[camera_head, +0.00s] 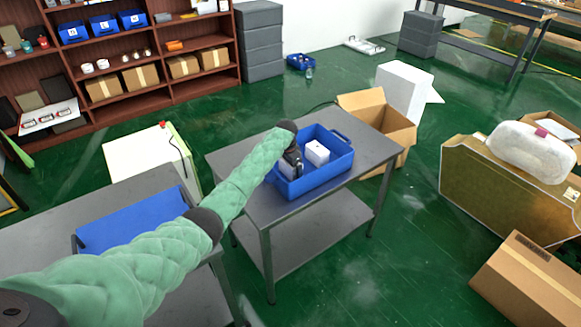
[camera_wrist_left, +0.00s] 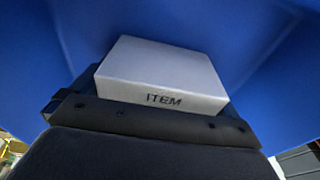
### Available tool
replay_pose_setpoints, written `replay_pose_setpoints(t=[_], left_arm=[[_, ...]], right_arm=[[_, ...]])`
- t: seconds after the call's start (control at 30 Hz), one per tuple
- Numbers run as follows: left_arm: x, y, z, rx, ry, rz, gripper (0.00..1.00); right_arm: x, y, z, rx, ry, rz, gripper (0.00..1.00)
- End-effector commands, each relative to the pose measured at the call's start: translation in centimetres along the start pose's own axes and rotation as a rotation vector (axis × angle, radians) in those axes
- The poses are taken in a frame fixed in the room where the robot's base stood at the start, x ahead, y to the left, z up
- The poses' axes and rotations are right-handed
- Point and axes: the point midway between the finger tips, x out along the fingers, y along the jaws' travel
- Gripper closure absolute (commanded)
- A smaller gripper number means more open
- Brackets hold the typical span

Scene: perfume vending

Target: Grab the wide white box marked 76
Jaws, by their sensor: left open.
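A white box (camera_head: 317,153) stands in the blue crate (camera_head: 333,172) on the grey table. A second pale box (camera_head: 286,170) is partly visible in the crate's left part, beside my left gripper (camera_head: 295,165). My left gripper reaches down into the crate, left of the first white box. In the left wrist view a wide white box (camera_wrist_left: 162,73) marked "ITEM" lies just beyond the dark jaw of my left gripper (camera_wrist_left: 150,115), which is open. The jaw hides the box's lower edge. I cannot read a 76 on either box. My right gripper is not in view.
The crate's blue walls rise around the gripper. An open cardboard box (camera_head: 372,107) stands behind the grey table (camera_head: 262,208). Another blue crate (camera_head: 140,222) lies on the nearer table at left. Shelves (camera_head: 117,60) stand at the back left.

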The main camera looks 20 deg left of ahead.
Motion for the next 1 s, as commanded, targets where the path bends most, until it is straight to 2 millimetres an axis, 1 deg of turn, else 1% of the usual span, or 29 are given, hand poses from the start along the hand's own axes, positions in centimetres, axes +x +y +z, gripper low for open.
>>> replay_pose_setpoints(t=[0.1, 0.13, 0.3, 0.57, 0.7, 0.77, 0.93, 1.0], left_arm=[[0.0, 0.0, 0.0, 0.000, 0.000, 0.000, 0.00], [0.0, 0.0, 0.0, 0.000, 0.000, 0.000, 0.02], [0.0, 0.0, 0.0, 0.000, 0.000, 0.000, 0.34], [-0.1, 0.0, 0.0, 0.000, 0.000, 0.000, 0.34], [-1.1, -0.1, -0.1, 0.000, 0.001, -0.001, 0.34], [-2.0, -0.1, -0.3, 0.001, 0.002, -0.002, 0.34], [-5.2, -0.1, -0.7, 0.001, 0.002, -0.002, 0.34], [-6.3, -0.1, -0.8, 0.001, 0.003, -0.001, 0.34]], right_arm=[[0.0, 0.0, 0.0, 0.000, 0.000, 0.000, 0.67], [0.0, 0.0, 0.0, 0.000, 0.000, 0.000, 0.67], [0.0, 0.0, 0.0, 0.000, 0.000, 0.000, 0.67], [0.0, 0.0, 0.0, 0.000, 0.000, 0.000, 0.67], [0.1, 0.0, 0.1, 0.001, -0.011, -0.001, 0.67], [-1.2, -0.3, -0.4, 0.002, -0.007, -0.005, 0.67], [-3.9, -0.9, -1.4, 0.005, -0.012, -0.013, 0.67], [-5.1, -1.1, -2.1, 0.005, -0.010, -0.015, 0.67]])
